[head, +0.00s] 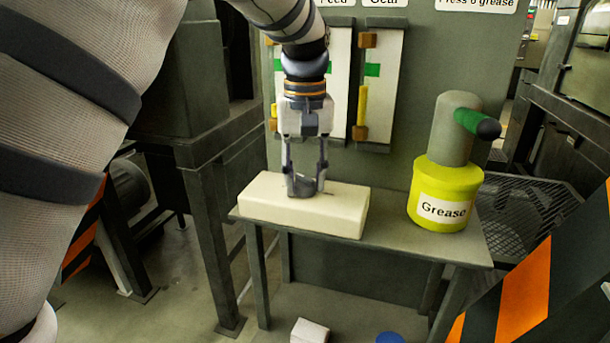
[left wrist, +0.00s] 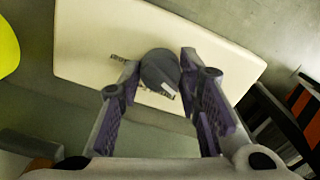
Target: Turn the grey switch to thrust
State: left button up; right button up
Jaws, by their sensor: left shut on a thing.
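A cream box (head: 290,205) lies on the small grey table (head: 400,232). The round grey switch (left wrist: 160,70) sits on top of the box, with a white mark (left wrist: 168,88) near its rim. Dark printed words stand beside the switch in the left wrist view, partly hidden and too small to read. My left gripper (head: 306,186) points down onto the box. It is shut on the grey switch, with one finger on each side, as the left wrist view shows (left wrist: 159,68). My right gripper is not in view.
A yellow and grey grease container (head: 445,195) with a green-black handle stands on the table to the right of the box. Behind it is a grey panel (head: 430,60) with gauge strips. A white block (head: 309,331) and a blue round thing (head: 389,338) are below the table.

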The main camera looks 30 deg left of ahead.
aim_at(304, 177)
pick_arm(q)
jog(key=m, duration=0.4)
jog(key=shift+m, duration=2.3)
jog(key=o, duration=1.2)
notch_tip(304, 177, up, 12)
